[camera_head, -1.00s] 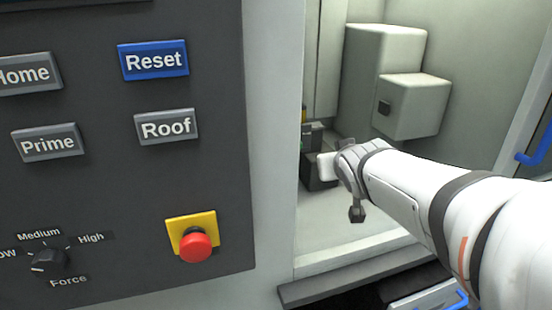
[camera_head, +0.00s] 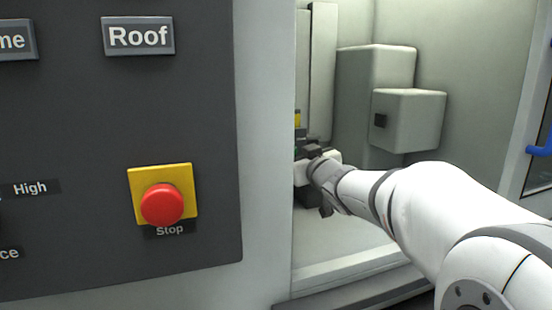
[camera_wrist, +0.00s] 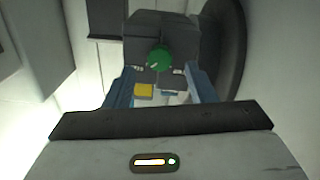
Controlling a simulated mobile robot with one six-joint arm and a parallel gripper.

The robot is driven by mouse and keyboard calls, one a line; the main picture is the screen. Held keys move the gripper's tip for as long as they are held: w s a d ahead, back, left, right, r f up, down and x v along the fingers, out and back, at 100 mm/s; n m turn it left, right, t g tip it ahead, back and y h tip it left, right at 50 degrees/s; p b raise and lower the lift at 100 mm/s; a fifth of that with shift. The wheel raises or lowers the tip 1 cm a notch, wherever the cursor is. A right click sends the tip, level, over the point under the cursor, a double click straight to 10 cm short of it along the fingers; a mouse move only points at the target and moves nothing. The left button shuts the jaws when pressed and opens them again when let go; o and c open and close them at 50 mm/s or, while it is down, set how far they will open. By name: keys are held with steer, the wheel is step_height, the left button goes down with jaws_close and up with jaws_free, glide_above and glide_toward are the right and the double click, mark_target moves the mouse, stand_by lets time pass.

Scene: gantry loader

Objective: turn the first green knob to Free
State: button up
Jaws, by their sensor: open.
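A round green knob (camera_wrist: 159,58) shows in the wrist view on the face of a dark block (camera_wrist: 150,24). It lies ahead of my gripper (camera_wrist: 160,74), between the lines of its two blue-grey fingers. The fingers are apart, with nothing seen held between them. I cannot tell whether they touch the knob. The knob's labels, including Free, are not readable. In the head view, my arm reaches into the machine opening, its hand beside dark parts (camera_head: 310,200); the knob cannot be made out there.
A yellow piece (camera_wrist: 143,90) lies near the left finger in the wrist view. In the head view, a dark control panel (camera_head: 70,120) with a red stop button (camera_head: 162,204) stands left of the opening. A pale box (camera_head: 408,120) juts out inside at the right.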

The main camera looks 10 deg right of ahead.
steer(key=shift+w+a, duration=0.15)
steer(key=shift+w, duration=0.6)
steer(key=shift+w+a, duration=0.15)
steer(key=shift+w, duration=0.55)
steer(key=shift+c, duration=0.3)
steer(key=c, duration=0.9)
